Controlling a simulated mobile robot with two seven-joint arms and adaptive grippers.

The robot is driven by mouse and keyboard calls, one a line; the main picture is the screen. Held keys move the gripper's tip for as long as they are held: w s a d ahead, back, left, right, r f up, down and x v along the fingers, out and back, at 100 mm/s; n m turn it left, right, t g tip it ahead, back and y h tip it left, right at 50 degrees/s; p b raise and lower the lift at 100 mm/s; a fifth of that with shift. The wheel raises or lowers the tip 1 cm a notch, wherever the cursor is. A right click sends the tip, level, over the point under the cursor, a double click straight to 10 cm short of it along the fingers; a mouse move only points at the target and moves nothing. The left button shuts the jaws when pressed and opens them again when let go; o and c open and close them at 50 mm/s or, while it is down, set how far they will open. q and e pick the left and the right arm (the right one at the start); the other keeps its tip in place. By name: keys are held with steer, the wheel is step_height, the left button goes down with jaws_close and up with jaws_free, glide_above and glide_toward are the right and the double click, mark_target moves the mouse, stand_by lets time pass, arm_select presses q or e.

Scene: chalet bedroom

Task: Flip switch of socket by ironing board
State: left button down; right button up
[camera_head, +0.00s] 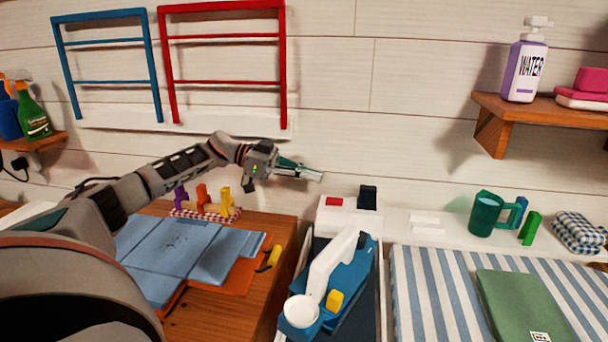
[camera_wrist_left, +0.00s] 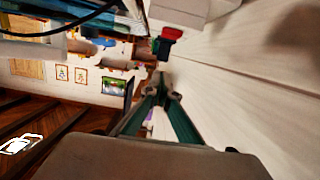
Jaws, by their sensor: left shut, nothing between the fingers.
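The socket (camera_head: 345,216) is a pale block at the wall, left of the striped ironing board (camera_head: 405,300). On its top are a red switch (camera_head: 335,201) and a black plug (camera_head: 368,197). My left gripper (camera_head: 318,176) is shut and empty, its tips just above and left of the red switch in the head view, apart from it. The left wrist view shows the closed fingers (camera_wrist_left: 163,84), with a red part (camera_wrist_left: 172,33) and a dark part beyond their tips. The switch's exact position is hard to tell. My right gripper is not in view.
A blue and white iron (camera_head: 325,280) stands in front of the socket. A wooden table (camera_head: 225,318) with folded blue cloth lies left. Behind the board, a teal mug (camera_head: 483,214) stands on a white ledge. A shelf (camera_head: 495,125) juts out upper right.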

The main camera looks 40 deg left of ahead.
arm_select(q)
glide_above(333, 201)
steer(key=shift+a+f, duration=0.1)
steer(key=shift+f, duration=0.45)
step_height(333, 201, down, 4)
steer(key=shift+r+b, duration=0.25)
steer(key=shift+b, duration=0.05)
steer(key=shift+f, duration=0.2)
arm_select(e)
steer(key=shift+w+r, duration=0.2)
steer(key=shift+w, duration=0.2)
